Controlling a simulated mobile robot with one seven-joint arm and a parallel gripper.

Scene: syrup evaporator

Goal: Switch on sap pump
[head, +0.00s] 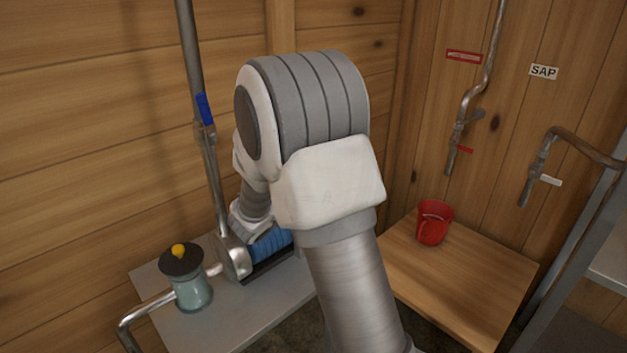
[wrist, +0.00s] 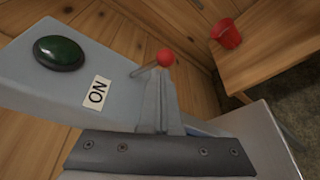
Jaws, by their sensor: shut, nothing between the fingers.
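In the wrist view a grey switch box carries a dark green round lamp or button (wrist: 58,53), an "ON" label (wrist: 96,92) and a toggle lever with a red ball (wrist: 165,57). My gripper (wrist: 157,74) is shut with nothing between its fingers. Its tips are close to the red-ball lever; I cannot tell whether they touch it. In the head view the pump with its blue motor (head: 270,246) sits on the grey bench (head: 235,316). My arm hides the switch box and my gripper there.
A teal canister with a yellow knob (head: 179,251) stands left of the pump. A vertical pipe with a blue valve handle (head: 204,108) rises behind. A red cup (head: 434,222) sits on the wooden table (head: 465,280) at right, below pipes and a "SAP" sign (head: 543,72).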

